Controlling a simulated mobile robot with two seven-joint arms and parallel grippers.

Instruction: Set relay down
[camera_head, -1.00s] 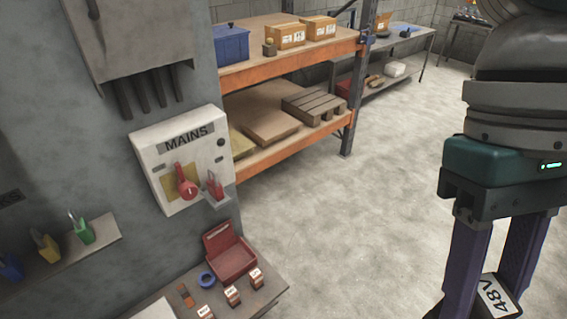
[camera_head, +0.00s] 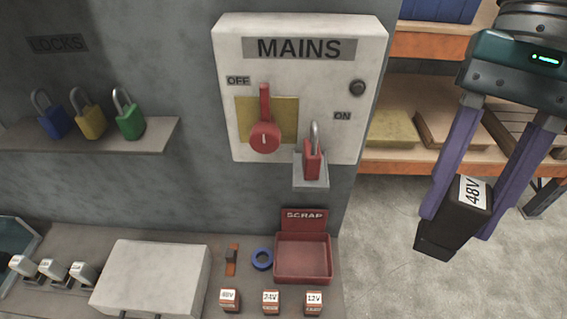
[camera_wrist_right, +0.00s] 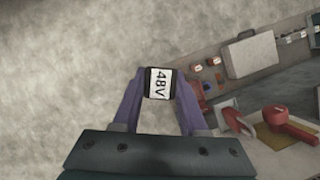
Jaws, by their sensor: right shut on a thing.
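A black relay (camera_head: 447,228) with a white "48V" label is held between the purple fingers of my right gripper (camera_head: 465,215), in the air over the floor at the right of the head view. It hangs tilted, right of the bench (camera_head: 60,240). The relay also shows in the right wrist view (camera_wrist_right: 159,84), label facing the camera, with a finger of the gripper (camera_wrist_right: 158,95) on each side. My left gripper is not in view.
The bench bears a red SCRAP bin (camera_head: 303,262), a blue tape ring (camera_head: 262,258), small labelled boxes (camera_head: 271,302) and a pale box (camera_head: 152,275). Above are the MAINS panel (camera_head: 375,100) with a red padlock (camera_head: 312,160) and a lock shelf (camera_head: 90,142). Orange shelving (camera_head: 430,45) stands behind the gripper.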

